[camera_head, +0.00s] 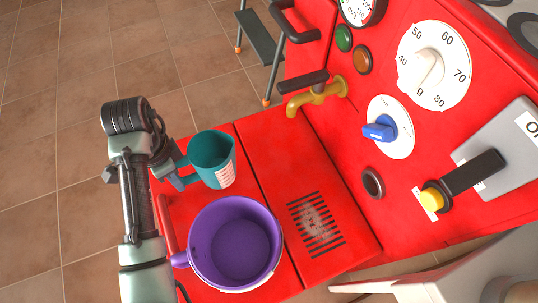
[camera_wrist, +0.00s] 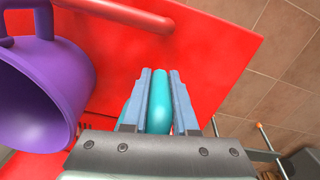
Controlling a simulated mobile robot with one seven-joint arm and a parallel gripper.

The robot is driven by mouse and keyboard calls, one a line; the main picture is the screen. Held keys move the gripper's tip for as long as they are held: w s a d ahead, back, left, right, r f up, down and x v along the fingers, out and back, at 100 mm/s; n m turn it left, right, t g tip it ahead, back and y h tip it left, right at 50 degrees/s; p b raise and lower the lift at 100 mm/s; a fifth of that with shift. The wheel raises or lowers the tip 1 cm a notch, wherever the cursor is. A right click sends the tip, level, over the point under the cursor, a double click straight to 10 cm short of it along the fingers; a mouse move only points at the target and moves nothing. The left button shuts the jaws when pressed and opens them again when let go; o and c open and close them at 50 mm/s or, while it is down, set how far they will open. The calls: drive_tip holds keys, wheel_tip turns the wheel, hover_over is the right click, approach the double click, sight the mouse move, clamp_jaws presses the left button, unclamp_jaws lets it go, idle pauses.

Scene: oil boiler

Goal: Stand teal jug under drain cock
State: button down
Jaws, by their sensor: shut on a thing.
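The teal jug (camera_head: 208,158) is upright at the red ledge, left of the drain cock, with a white scale label facing front right. My gripper (camera_head: 182,172) is shut on its handle from the left. In the wrist view the teal handle (camera_wrist: 160,105) lies between the two blue-grey fingers of my gripper (camera_wrist: 159,100). The brass drain cock (camera_head: 318,94), with a dark lever on top, juts from the red boiler front, up and right of the jug. I cannot tell whether the jug's base touches the ledge.
A purple pot (camera_head: 234,243) stands on the ledge just in front of the jug; it also shows in the wrist view (camera_wrist: 35,85). A slotted grille (camera_head: 315,222) is right of it. The red surface below the cock is clear. A step stool (camera_head: 262,42) stands behind on the tiled floor.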

drive_tip(key=w+d+b, duration=0.2)
drive_tip(key=d, duration=0.3)
drive_tip(key=w+d+b, duration=0.2)
drive_tip(key=d, duration=0.4)
drive_tip(key=w+d+b, duration=0.2)
drive_tip(key=w+d, duration=0.1)
drive_tip(key=d, duration=0.2)
drive_tip(key=shift+d+f, duration=0.15)
drive_tip(key=shift+d, duration=0.2)
wheel_tip(320, 180, down, 4)
drive_tip(key=b, duration=0.3)
drive_tip(key=shift+r, duration=0.3)
drive_tip(key=shift+s, duration=0.1)
drive_tip(key=c, duration=0.7)
unclamp_jaws()
